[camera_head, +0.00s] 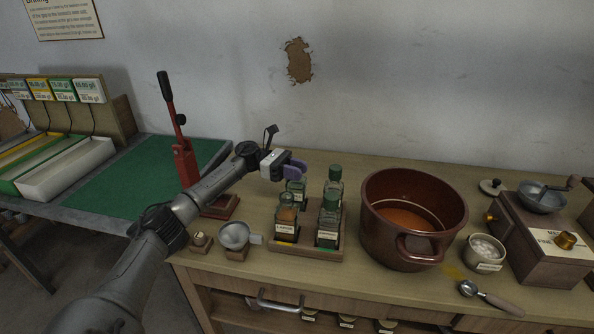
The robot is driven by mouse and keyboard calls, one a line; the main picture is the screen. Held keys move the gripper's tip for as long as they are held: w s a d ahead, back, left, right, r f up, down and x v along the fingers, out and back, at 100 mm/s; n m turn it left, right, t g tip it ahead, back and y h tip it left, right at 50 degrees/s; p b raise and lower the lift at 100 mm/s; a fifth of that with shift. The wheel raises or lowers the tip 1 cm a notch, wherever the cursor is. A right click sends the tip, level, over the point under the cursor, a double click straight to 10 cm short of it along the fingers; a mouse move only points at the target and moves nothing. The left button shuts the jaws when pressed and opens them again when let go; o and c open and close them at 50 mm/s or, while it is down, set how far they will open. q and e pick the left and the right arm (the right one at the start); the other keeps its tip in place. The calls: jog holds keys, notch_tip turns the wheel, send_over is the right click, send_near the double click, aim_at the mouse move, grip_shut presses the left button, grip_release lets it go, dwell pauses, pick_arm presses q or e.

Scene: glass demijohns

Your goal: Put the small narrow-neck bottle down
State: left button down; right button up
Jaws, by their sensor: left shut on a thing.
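My left gripper (292,168), with purple fingers, comes in from the left over the back left of a small wooden tray (322,254). It is shut on a small green-capped glass bottle (296,190) directly below it, which I take to be the small narrow-neck bottle. The fingers hide the top of this bottle. Its base is hidden behind the front bottles, so I cannot tell whether it touches the tray. Three other bottles stand in the tray: an amber one (286,222) front left, a dark one (328,226) front right and a clear one (334,182) back right. My right gripper is not in view.
A large brown pot (372,232) stands close to the tray's right. A small metal funnel (234,236) on a block stands to its left. A white tub (484,253), a scoop (490,298) and a wooden grinder (540,240) are farther right. A red lever press (184,160) stands behind my arm.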

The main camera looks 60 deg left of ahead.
pick_arm(q)
jog(key=shift+f, duration=0.2)
jog(key=c, duration=0.9)
grip_release()
jog(key=shift+o, duration=0.6)
